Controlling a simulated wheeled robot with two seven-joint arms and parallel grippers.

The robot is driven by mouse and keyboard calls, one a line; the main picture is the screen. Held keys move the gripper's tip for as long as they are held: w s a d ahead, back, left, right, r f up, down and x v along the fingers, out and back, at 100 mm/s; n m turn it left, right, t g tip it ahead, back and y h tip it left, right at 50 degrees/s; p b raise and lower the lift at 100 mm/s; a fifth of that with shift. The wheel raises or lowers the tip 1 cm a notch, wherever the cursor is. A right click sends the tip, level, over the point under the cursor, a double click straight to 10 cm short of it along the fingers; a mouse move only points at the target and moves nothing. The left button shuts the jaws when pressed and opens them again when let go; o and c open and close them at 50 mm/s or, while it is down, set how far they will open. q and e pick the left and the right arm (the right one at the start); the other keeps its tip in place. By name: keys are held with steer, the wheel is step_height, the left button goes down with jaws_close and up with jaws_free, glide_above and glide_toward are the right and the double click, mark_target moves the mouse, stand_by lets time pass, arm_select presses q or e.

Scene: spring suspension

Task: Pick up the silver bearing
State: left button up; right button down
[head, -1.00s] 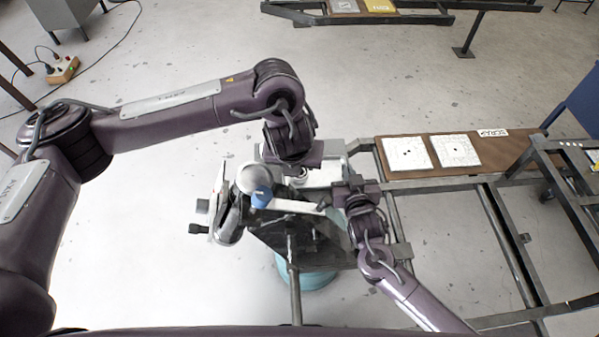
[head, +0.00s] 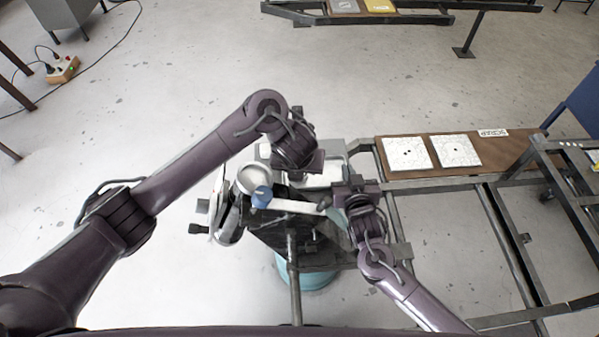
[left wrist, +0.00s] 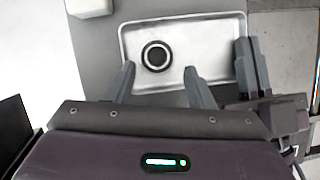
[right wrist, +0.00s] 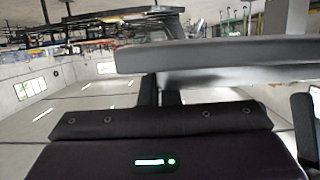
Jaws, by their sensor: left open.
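My right gripper (head: 343,203) is at the right end of the bench fixture, by a light bar. In the right wrist view a grey slab (right wrist: 220,58) covers its fingertips.
A fixture with a white round cup (head: 254,177) and blue knob (head: 262,197) stands left of the tray. A brown board (head: 400,180) with two white plates (head: 407,153) lies to the right. Metal frames (head: 500,220) fill the right side. Open floor lies at left.

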arm_select(q)
steer(key=shift+a+x, duration=0.15)
steer(key=shift+x, duration=0.9)
steer(key=shift+a+x, duration=0.1)
steer(key=shift+x, duration=0.95)
steer(key=c, duration=0.7)
